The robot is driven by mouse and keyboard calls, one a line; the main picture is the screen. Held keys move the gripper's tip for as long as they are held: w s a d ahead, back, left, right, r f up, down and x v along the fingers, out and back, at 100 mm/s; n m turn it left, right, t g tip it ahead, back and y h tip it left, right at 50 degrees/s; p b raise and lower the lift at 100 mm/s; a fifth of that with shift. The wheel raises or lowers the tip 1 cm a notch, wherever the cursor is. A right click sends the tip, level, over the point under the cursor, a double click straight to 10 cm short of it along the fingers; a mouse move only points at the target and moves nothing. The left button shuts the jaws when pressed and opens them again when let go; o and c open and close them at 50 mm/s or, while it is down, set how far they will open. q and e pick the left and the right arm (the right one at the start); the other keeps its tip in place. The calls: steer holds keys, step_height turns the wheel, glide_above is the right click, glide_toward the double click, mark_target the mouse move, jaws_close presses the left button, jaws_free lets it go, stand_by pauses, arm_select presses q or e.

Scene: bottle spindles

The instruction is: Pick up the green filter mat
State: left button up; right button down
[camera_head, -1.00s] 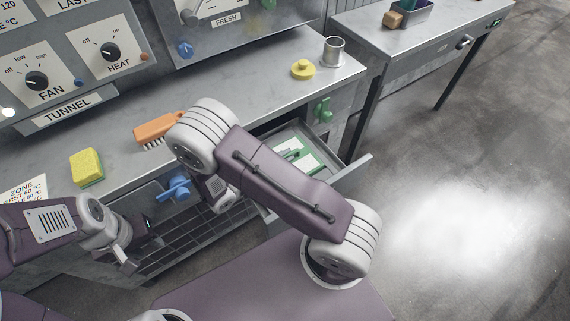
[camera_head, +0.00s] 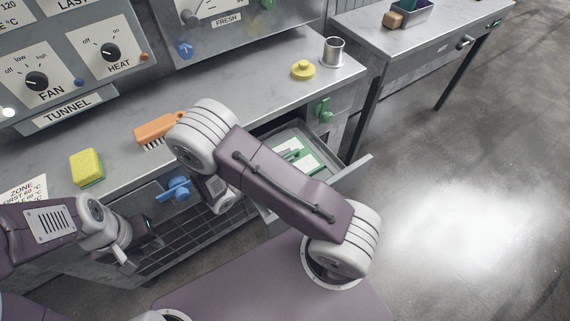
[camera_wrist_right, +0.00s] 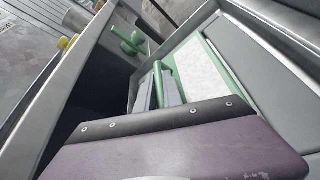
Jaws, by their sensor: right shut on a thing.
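The green filter mat (camera_head: 308,160), pale with green edges, lies in the open drawer (camera_head: 352,178). My right arm covers part of it in the head view. In the right wrist view the mat (camera_wrist_right: 200,72) shows its white face and green border beyond my gripper's purple housing. My right gripper (camera_wrist_right: 165,88) is shut on a green part of the mat, inside the drawer; its fingers are mostly hidden in the head view. My left gripper (camera_head: 130,248) is in front of the bench at the lower left, apart from the mat; its jaws are unclear.
The drawer walls stand close around the right gripper. A green knob (camera_head: 323,110) is on the bench front and a blue knob (camera_head: 176,188) further left.

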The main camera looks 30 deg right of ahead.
mark_target(285, 156)
step_height(285, 156, up, 9)
steer(key=p, duration=0.3)
steer(key=shift+r, duration=0.5)
steer(key=shift+a, duration=0.1)
